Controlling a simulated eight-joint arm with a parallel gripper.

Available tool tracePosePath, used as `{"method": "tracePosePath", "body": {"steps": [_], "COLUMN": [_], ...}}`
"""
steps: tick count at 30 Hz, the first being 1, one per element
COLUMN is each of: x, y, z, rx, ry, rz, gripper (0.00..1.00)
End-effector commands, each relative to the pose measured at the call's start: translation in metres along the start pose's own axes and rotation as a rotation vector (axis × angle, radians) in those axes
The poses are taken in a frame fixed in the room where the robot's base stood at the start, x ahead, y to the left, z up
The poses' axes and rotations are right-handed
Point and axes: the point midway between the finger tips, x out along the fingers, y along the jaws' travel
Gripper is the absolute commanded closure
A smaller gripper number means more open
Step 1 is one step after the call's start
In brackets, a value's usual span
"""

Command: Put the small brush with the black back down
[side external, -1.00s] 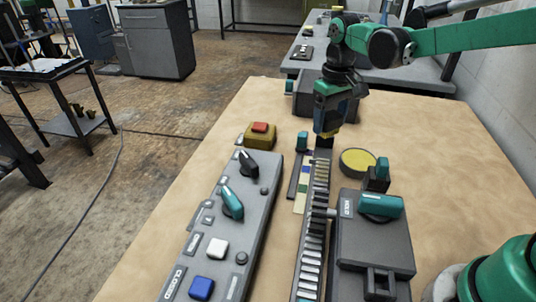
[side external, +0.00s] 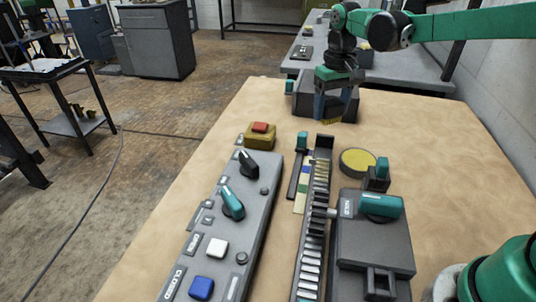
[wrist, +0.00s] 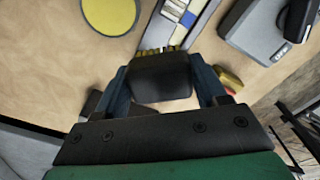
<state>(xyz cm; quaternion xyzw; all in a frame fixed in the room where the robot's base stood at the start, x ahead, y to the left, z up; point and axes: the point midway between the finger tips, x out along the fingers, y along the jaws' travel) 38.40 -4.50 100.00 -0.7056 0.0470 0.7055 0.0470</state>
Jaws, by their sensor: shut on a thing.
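My gripper (side external: 336,108) is near the far end of the table in the side view, above the tan top. Its two blue fingers are shut on the small brush, one on each side. In the wrist view the brush's black back (wrist: 161,78) sits between the fingers, with yellow bristles (wrist: 163,49) showing past its edge. I cannot tell whether the bristles touch the table.
A long toothed rack (side external: 313,235) runs toward the camera, beside a grey control panel (side external: 225,225) and a grey gate housing (side external: 375,245). A round yellow pad (side external: 357,161) lies right of the rack. A red-topped button box (side external: 260,134) stands left. Tabletop right of the pad is clear.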

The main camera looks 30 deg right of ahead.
Motion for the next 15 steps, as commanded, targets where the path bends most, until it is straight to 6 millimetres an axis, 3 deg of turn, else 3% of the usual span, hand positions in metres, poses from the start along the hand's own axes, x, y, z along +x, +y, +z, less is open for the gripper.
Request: {"method": "tracePosePath", "body": {"steps": [6, 15], "x": [0.016, 0.043], "y": [0.04, 0.07], "z": [-0.04, -0.06], "rx": [0.373, 0.649], "ry": [0.0, 0.001], "rz": [0.0, 0.001], "gripper": [0.84, 0.84]}}
